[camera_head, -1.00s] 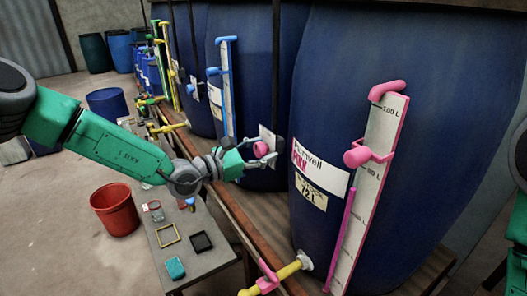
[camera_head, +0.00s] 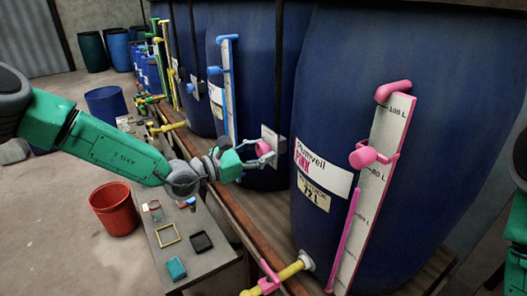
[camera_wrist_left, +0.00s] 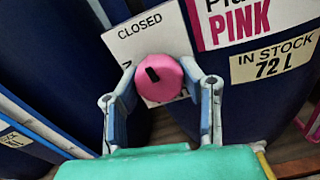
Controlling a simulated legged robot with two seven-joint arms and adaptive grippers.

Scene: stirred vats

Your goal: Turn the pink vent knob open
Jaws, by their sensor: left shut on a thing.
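The pink vent knob (camera_wrist_left: 160,90) is a round disc with a black mark on its face. In the head view the knob (camera_head: 263,147) is beside the large blue vat labelled PINK. My left gripper (camera_head: 264,148) is at the knob, with one finger on each side of it, and is shut on it. The wrist view shows the same gripper (camera_wrist_left: 160,88) around the knob. My right gripper is out of view.
The blue vat (camera_head: 430,45) carries a white gauge with pink fittings. A pink-and-yellow tap (camera_head: 275,277) juts out low in front. A small table (camera_head: 205,262) with small items and a red bucket (camera_head: 115,208) stand below my left arm.

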